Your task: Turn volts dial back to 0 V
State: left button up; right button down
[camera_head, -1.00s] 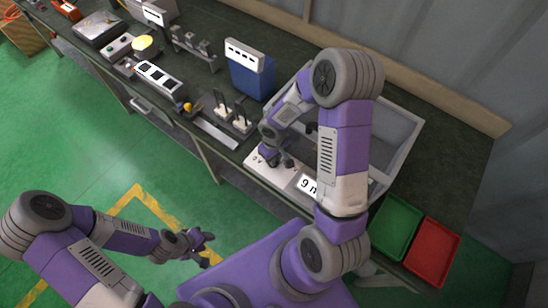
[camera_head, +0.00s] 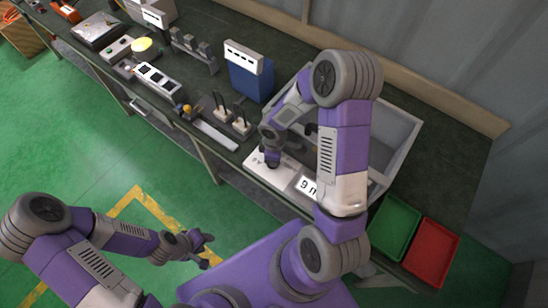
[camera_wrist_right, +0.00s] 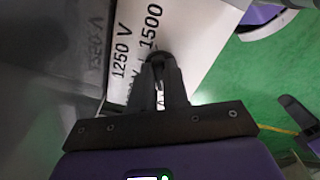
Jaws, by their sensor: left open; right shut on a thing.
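The white control panel (camera_head: 256,178) lies along the front of the grey-walled frame, with dark lettering and a display (camera_head: 307,186) whose reading is only partly legible. In the right wrist view the panel (camera_wrist_right: 190,25) carries the printed marks "1250 V" and "1500". My right gripper (camera_head: 271,162) reaches down onto the panel. In the right wrist view its fingers (camera_wrist_right: 160,65) are closed around a small dark dial (camera_wrist_right: 159,54), mostly hidden between them. Where the dial points cannot be seen. My left gripper (camera_head: 203,243) is open and empty, out over the floor beside the bench.
A green tray (camera_head: 397,226) and a red tray (camera_head: 432,252) stand right of the panel. A blue box with a white top (camera_head: 247,75) and other devices line the bench to the left. My right arm hides part of the grey frame (camera_head: 405,140).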

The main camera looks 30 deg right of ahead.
jog(key=shift+n, duration=0.3)
jog(key=c, duration=1.1)
grip_release()
notch_tip(320, 180, up, 8)
jog(key=shift+f+p, duration=0.2)
jog(key=shift+p, duration=0.6)
jog(key=s+a+f+m+y, duration=0.4)
jog(key=s+a+f+m, duration=0.7)
jog(key=a+f+m, duration=0.3)
jog(key=shift+n+t, duration=0.3)
notch_tip(320, 180, down, 8)
jog(key=b, duration=0.6)
jog(key=shift+a+b, duration=0.1)
jog(key=shift+b, duration=0.3)
